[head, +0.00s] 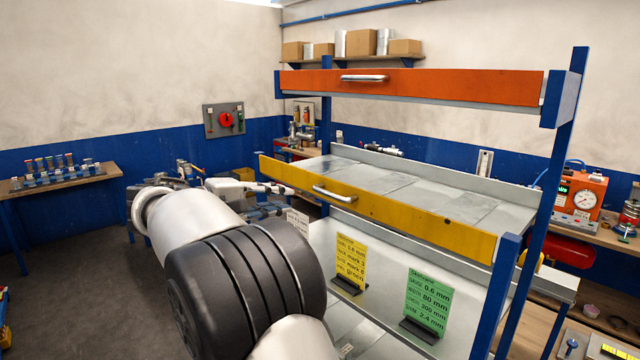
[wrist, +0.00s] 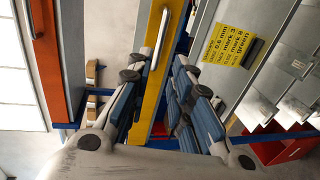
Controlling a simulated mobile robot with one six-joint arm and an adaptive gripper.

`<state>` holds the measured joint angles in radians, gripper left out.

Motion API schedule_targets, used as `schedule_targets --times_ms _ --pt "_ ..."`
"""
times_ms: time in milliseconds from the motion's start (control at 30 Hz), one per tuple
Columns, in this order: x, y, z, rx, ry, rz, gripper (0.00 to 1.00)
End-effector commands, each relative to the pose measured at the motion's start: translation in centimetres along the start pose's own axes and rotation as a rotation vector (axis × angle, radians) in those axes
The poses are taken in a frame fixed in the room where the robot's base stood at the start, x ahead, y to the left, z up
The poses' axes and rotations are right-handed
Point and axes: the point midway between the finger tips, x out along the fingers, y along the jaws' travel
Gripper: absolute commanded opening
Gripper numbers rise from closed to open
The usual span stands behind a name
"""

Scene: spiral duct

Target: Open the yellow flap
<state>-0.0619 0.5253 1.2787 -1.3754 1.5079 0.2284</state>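The yellow flap (head: 385,210) is a long panel along the front of the middle shelf level, with a silver bar handle (head: 334,194) near its left part. In the wrist view the yellow flap (wrist: 158,85) runs nearly upright in the picture, with its handle (wrist: 158,38) near the top. My gripper (wrist: 162,62) is open, with one blue-padded finger on each side of the flap in the picture. The handle shows just beyond the fingertips and nothing is held. I cannot tell the remaining distance.
An orange panel (head: 420,87) with its own handle is above the yellow flap. A blue post (head: 545,170) stands at the right. Below are a yellow sign (head: 350,262) and a green sign (head: 427,300). Open floor (head: 80,270) lies at the left.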

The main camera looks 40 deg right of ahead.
Motion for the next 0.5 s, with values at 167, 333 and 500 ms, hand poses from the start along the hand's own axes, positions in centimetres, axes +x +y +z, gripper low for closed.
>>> schedule_targets --times_ms 167,333,500 --pt "2.9 -0.1 0.2 -0.002 -0.005 -0.001 0.2" --pt "6.7 0.0 0.2 -0.001 -0.005 -0.002 0.2" --pt "10.4 0.0 0.2 -0.002 -0.005 -0.003 0.2"
